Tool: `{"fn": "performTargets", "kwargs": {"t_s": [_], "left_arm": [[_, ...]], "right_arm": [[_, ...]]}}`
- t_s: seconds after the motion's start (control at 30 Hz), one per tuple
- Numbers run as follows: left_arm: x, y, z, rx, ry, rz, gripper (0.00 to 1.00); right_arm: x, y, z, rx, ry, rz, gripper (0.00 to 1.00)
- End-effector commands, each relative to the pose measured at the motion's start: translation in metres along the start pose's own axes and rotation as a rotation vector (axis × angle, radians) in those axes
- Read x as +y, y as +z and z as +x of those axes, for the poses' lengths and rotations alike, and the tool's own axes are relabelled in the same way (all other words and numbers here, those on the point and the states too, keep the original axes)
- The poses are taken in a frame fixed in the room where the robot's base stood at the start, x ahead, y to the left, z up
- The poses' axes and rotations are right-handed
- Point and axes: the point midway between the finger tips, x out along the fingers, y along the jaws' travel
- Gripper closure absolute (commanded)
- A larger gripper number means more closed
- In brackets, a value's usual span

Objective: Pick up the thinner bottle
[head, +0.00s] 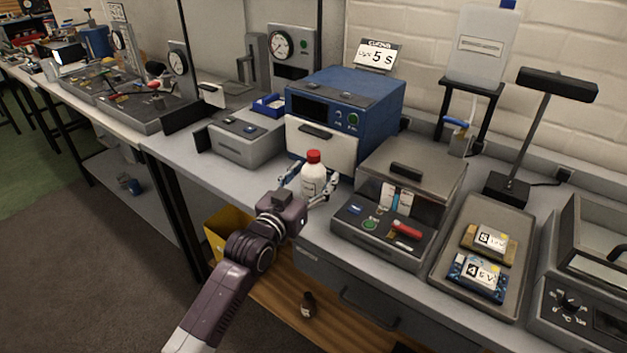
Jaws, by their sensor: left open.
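A white bottle with a red cap (314,178) stands upright on the grey bench, in front of the blue machine. My left gripper (311,190) reaches in from the front and is open, with its fingers on either side of this bottle. I cannot tell whether the fingers touch it. The bottle's lower part is partly hidden by the gripper. A small dark brown bottle (307,304) is on the wooden surface below the bench. My right gripper is not in view.
A blue machine (350,105) stands right behind the bottle. A grey sealing device (385,225) is close on the right, and a grey box (243,142) on the left. A tray (455,285) with two labelled packs lies further right. A yellow bin (226,226) is below the bench.

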Motion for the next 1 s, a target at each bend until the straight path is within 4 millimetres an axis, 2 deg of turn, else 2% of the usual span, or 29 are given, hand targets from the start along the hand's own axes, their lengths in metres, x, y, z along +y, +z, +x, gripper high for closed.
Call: {"fn": "performTargets", "kwargs": {"t_s": [0.1,0.57,0.87,1.0], "left_arm": [[0.0,0.0,0.0,0.0,0.0,0.0,0.4],[0.0,0.0,-0.001,0.0,0.0,0.0,0.9],[0.0,-0.004,0.0,0.005,0.0,0.0,0.91],[0.0,-0.014,0.0,0.006,0.0,0.0,0.91]], "right_arm": [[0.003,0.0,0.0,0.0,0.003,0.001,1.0],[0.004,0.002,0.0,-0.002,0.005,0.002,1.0],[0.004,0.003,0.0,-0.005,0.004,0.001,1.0],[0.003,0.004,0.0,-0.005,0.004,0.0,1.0]]}}
